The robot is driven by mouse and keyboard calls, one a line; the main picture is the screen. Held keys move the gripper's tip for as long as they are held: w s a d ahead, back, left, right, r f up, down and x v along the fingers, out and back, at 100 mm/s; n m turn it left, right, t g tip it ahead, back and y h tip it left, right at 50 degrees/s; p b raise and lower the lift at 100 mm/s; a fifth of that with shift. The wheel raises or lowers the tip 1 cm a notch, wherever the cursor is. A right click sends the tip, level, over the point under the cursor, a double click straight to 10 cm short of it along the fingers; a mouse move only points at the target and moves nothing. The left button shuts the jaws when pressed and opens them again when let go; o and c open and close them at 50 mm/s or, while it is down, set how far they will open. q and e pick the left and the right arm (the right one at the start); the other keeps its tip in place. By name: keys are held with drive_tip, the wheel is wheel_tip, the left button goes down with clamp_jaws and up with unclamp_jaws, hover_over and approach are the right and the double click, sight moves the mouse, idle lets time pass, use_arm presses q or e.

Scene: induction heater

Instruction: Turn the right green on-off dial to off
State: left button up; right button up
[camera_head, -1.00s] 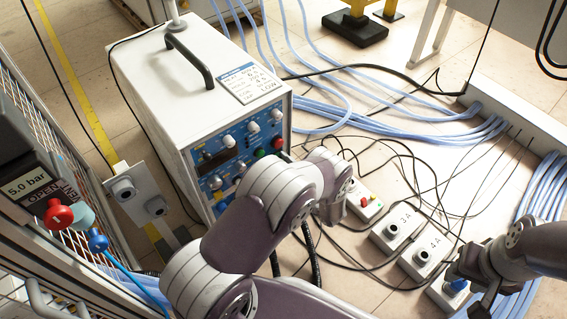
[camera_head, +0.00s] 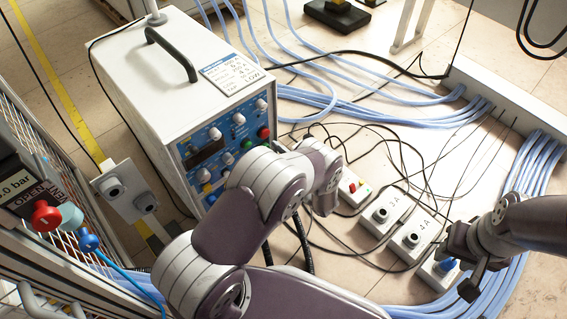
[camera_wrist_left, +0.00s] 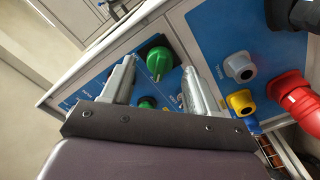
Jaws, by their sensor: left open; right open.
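The left wrist view shows a blue panel with a large green dial (camera_wrist_left: 158,62) and a second green knob (camera_wrist_left: 147,103) closer to the gripper. My left gripper (camera_wrist_left: 160,68) is open, its fingers on either side of the large green dial; I cannot tell whether they touch it. In the head view the white heater box (camera_head: 150,85) has a blue front with knobs, and a green one (camera_head: 247,144) shows. My left arm hides part of that front and the left fingers. My right gripper (camera_head: 461,266) is open near a blue knob (camera_head: 446,265) on a small box.
Grey (camera_wrist_left: 239,67), yellow (camera_wrist_left: 241,103) and red (camera_wrist_left: 291,92) connectors stand on the panel beside the dial. Small boxes labelled 3A and 4A (camera_head: 415,240), black cables and blue hoses (camera_head: 400,118) cover the floor. A wire fence with a red valve knob (camera_head: 46,216) stands at left.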

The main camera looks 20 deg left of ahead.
use_arm(q)
drive_tip(key=p+v, duration=0.3)
drive_tip(key=v, duration=0.8)
drive_tip(key=shift+d, duration=0.25)
